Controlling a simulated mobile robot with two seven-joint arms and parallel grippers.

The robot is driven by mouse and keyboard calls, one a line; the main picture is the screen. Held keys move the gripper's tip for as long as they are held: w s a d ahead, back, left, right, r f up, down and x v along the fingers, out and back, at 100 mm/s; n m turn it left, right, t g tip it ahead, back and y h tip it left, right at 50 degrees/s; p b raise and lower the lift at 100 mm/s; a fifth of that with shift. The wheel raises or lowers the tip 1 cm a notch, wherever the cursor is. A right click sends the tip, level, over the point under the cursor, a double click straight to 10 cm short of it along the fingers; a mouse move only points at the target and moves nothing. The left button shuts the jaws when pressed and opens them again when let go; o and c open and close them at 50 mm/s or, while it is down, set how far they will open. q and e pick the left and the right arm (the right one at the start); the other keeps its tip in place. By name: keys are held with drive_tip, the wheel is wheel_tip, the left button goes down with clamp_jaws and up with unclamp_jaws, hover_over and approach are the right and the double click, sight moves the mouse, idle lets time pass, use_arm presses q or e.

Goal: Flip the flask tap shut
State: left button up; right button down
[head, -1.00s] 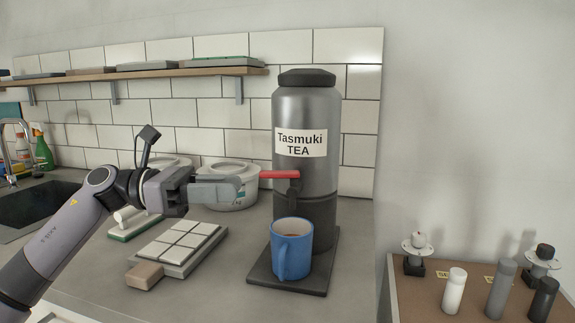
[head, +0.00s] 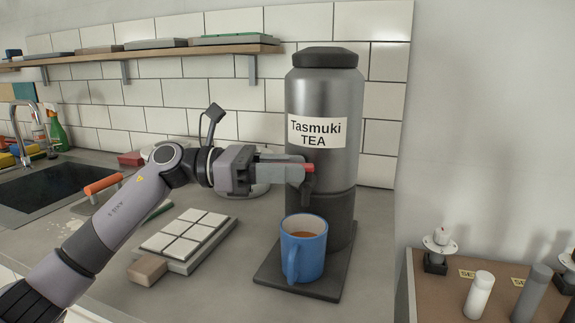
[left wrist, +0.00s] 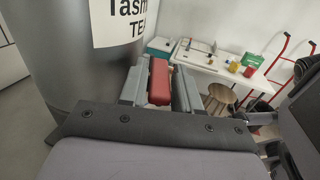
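The grey metal flask (head: 325,95), labelled "Tasmuki TEA", stands on a dark base plate (head: 335,283) on the counter. Its red tap lever (head: 309,169) sits at the front above the spout and also shows in the left wrist view (left wrist: 160,82). A blue mug (head: 304,255) stands under the spout with brown tea in it. My left gripper (head: 292,169) is at the lever; its fingers (left wrist: 160,85) lie close along both sides of the red lever and look shut on it. They hide part of the lever in the head view. My right gripper is out of view.
A tray of white tiles (head: 185,235) and a brown block (head: 147,270) lie left of the mug. A pale round tub (head: 245,188) is partly hidden behind my left gripper. A side table (head: 430,300) with cylinders stands at right.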

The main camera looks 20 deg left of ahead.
use_arm(q)
drive_tip(key=shift+d, duration=0.1)
clamp_jaws()
drive_tip(key=shift+w, duration=0.1)
drive_tip(key=shift+g, duration=0.3)
drive_tip(key=shift+w+m+g+b, duration=0.2)
drive_tip(key=shift+m+g+b, duration=0.25)
drive_tip(key=shift+m+g, duration=0.3)
drive_tip(key=shift+w+m+g+h, duration=0.15)
drive_tip(key=shift+m+g, duration=0.3)
drive_tip(key=shift+g, duration=0.3)
drive_tip(key=shift+w+m+g+h, duration=0.15)
drive_tip(key=shift+m+g, duration=0.25)
drive_tip(key=shift+g, duration=0.3)
drive_tip(key=shift+s, duration=0.1)
unclamp_jaws()
